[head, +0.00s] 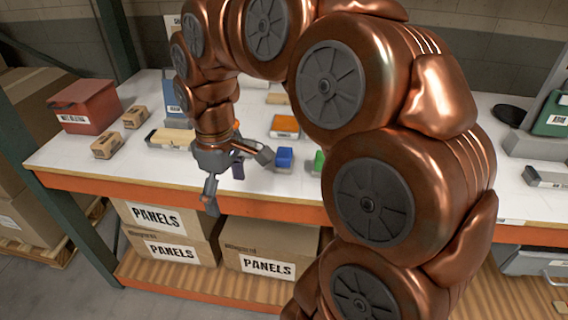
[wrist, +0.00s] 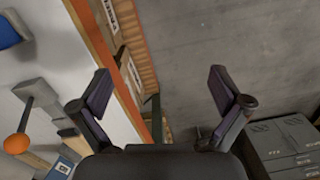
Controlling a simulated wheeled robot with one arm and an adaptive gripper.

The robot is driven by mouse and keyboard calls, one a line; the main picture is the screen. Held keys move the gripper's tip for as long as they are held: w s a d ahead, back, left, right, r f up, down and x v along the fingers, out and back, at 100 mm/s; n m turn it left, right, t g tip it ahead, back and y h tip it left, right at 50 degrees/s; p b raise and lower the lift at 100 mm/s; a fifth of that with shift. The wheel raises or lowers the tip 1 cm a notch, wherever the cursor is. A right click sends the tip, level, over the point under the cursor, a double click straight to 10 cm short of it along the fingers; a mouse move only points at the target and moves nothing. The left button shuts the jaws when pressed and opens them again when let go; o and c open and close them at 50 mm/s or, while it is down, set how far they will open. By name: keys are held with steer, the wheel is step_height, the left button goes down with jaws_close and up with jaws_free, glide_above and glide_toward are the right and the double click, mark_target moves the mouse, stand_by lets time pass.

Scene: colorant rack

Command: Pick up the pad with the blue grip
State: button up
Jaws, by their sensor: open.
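The pad with the blue grip (head: 284,155) sits on the white tabletop near the front edge, just right of my gripper in the head view. A blue piece at the upper left edge of the wrist view (wrist: 8,32) looks like the same grip, cut off by the frame. My gripper (head: 237,177) is open and empty over the table's front edge, to the left of the pad and apart from it. In the wrist view its two fingers (wrist: 160,85) are spread wide, with the table edge and floor behind them.
A green-topped piece (head: 318,160) stands right of the blue grip, partly hidden by my arm. An orange-topped block (head: 285,125) lies behind. A red bin (head: 88,106) and small cartons (head: 108,145) stand at left. Boxes of panels (head: 168,222) fill the lower shelf.

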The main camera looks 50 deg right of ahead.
steer(key=w+d+n, duration=0.1)
steer(key=w+d, duration=0.4)
steer(key=d, duration=0.1)
steer(key=n+b, duration=0.1)
steer(key=b, duration=0.2)
glide_above(284, 152)
step_height(284, 152, down, 3)
steer(key=shift+r+t, duration=0.15)
steer(key=shift+t, duration=0.15)
steer(key=shift+d+f+p, duration=0.2)
steer(key=shift+f+p, duration=0.1)
steer(key=shift+f, duration=0.1)
steer(key=shift+a+f+p, duration=0.15)
steer(key=shift+f+p, duration=0.25)
steer(key=shift+f, duration=1.4)
steer(key=shift+a+f+p, duration=0.1)
steer(key=shift+f+p, duration=0.25)
steer(key=shift+f, duration=1.4)
steer(key=c, duration=1.2)
